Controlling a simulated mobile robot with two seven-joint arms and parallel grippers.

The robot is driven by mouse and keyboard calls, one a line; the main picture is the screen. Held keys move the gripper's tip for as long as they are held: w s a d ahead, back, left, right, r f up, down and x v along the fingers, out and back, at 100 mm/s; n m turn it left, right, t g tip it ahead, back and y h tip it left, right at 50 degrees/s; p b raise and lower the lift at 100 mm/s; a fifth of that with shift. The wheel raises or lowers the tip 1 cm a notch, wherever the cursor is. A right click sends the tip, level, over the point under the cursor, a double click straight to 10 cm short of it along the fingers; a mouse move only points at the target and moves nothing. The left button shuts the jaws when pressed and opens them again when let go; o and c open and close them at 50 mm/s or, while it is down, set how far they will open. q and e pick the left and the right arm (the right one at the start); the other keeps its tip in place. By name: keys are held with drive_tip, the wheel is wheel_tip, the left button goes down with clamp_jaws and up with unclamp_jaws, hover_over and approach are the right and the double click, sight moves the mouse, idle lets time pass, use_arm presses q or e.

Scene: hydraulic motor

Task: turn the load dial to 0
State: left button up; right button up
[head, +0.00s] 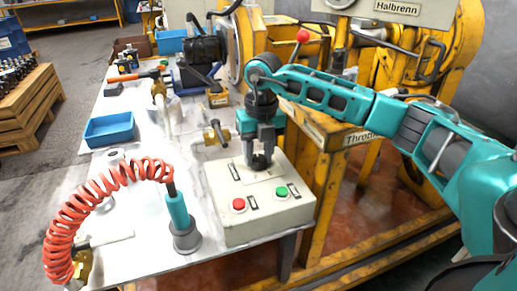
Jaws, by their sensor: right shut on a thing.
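My right gripper (260,160) points down over the pale control box (263,213) at the front right of the bench. Its fingers are shut on a dark round knob on the top of the box, which I take to be the load dial (259,163). The fingers hide most of the knob, and I cannot read its scale or setting. A red button (239,204) and a green button (281,192) sit on the box in front of the gripper. My left gripper is not in view.
A teal air tool (180,222) with a coiled red hose (105,195) stands left of the box. A brass valve (215,134) is close behind it. A blue tray (109,129) lies further left. The yellow machine frame (325,180) stands at the right, under my right arm.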

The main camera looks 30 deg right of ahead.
sight(259, 155)
drive_tip(key=n+p, duration=0.1)
drive_tip(key=n, duration=0.2)
drive_tip(key=shift+r+n, duration=0.15)
drive_tip(key=shift+n, duration=0.25)
drive_tip(key=n+p, duration=0.1)
drive_tip(key=n, duration=0.3)
drive_tip(key=shift+n, duration=0.4)
drive_tip(key=shift+w, duration=0.1)
drive_tip(key=o, duration=1)
drive_tip(key=shift+o, duration=0.2)
wheel_tip(259, 155, up, 13)
drive_tip(key=p, duration=0.2)
drive_tip(key=shift+d, duration=0.25)
drive_tip(key=shift+w+f, duration=0.1)
drive_tip(key=shift+f, duration=0.1)
